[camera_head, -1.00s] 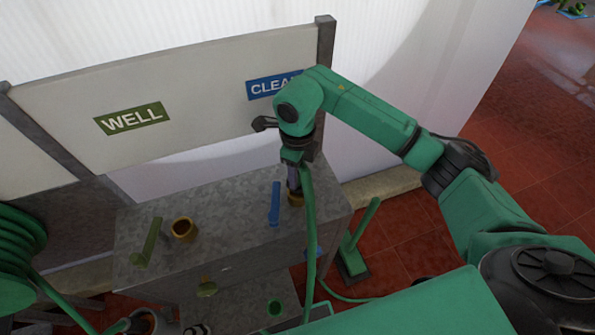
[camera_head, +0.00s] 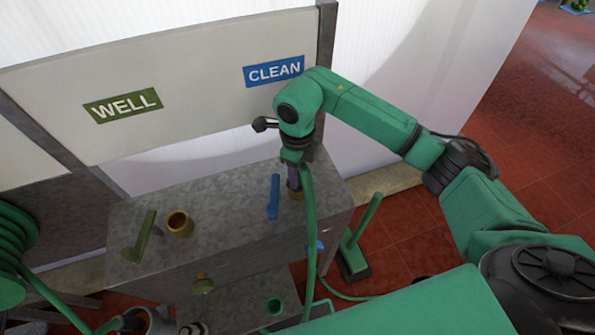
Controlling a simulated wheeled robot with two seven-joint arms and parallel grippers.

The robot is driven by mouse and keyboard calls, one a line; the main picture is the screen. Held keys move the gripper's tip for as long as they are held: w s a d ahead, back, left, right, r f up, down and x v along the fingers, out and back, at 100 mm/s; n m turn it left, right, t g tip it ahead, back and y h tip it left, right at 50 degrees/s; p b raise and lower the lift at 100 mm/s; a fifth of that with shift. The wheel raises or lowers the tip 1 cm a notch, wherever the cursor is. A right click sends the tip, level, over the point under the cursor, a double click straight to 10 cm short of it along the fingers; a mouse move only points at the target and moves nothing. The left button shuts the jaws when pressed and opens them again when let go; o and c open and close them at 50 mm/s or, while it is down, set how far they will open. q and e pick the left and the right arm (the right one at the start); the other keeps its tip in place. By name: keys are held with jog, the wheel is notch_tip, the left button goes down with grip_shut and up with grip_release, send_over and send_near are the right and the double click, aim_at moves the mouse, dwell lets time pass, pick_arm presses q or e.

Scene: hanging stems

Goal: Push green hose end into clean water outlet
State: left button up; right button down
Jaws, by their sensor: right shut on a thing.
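My right gripper (camera_head: 293,158) points down at the right end of the metal bench, below the blue CLEAN sign (camera_head: 274,71). It is shut on the end of the green hose (camera_head: 310,225), which hangs down beside the bench front. A grey end piece (camera_head: 294,178) shows below the jaws, right at the brass clean water outlet (camera_head: 297,194). The outlet is partly hidden, and I cannot tell how deep the end piece sits. My left gripper is not in view.
A blue lever (camera_head: 273,197) stands close left of the clean outlet. Further left are an open brass outlet (camera_head: 179,223) and an olive lever (camera_head: 140,237), below the WELL sign (camera_head: 123,105). A hose reel (camera_head: 14,250) is far left.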

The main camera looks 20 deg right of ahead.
jog(key=shift+f+b, duration=0.25)
jog(key=shift+b, duration=0.05)
dwell(0.4)
jog(key=shift+c, duration=1.8)
grip_release()
jog(key=shift+r, duration=0.1)
notch_tip(320, 180, up, 8)
jog(key=shift+r+b, duration=0.25)
jog(key=shift+b, duration=0.8)
notch_tip(320, 180, up, 6)
jog(key=shift+f+p, duration=0.1)
jog(key=shift+p, duration=0.3)
